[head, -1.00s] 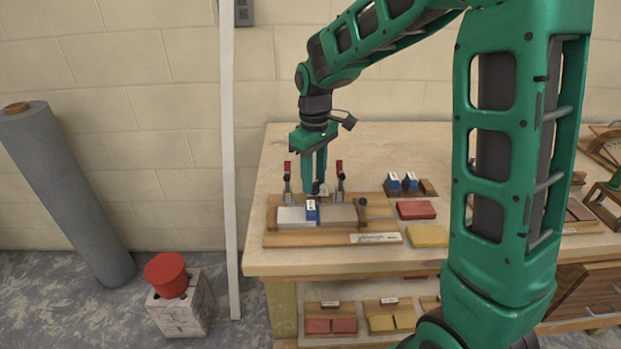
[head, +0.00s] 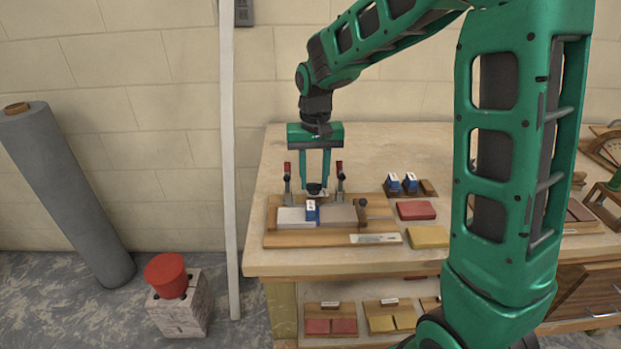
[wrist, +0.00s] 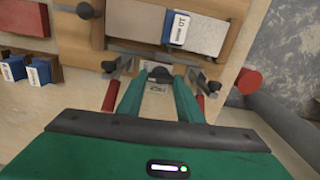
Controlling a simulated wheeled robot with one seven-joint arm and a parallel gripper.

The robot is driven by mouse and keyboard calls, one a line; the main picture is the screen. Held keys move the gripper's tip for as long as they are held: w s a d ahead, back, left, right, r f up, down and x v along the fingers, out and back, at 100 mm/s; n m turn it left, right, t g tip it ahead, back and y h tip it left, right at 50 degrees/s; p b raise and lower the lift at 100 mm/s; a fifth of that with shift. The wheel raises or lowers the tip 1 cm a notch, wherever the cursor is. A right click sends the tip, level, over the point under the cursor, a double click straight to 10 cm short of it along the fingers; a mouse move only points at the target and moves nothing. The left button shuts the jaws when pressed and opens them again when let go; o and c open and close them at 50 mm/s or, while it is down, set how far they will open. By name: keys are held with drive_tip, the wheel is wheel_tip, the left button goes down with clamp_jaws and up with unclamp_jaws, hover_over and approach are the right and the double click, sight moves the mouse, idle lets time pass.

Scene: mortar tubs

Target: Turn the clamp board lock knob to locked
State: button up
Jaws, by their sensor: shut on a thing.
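The clamp board (head: 290,240) is a wooden fixture near the bench's left front, with grey pieces lying in it and a blue block (head: 312,212) between them. The dark lock knob (head: 314,191) is at its back, between two upright red-handled clamps. My gripper (head: 314,186) points straight down and is shut on the knob. In the wrist view the dark knob (wrist: 159,73) shows between the fingertips, partly covered by them. A small pale label lies beside it, its lettering too small to read surely.
The red-handled clamps (head: 287,178) (head: 340,178) stand close on both sides of my fingers. Blue blocks (head: 393,183), a red block (head: 416,210) and a yellow block (head: 428,237) lie to the right. The bench top (head: 385,150) behind is mostly clear.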

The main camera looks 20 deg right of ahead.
sight(314, 188)
drive_tip(key=shift+w+r+m, duration=0.15)
drive_tip(key=shift+w+m, duration=0.05)
drive_tip(key=shift+m, duration=0.2)
drive_tip(key=o, duration=0.9)
drive_tip(key=shift+o, duration=0.9)
drive_tip(key=shift+s, duration=0.1)
wheel_tip(314, 188, up, 11)
drive_tip(key=shift+f, duration=0.2)
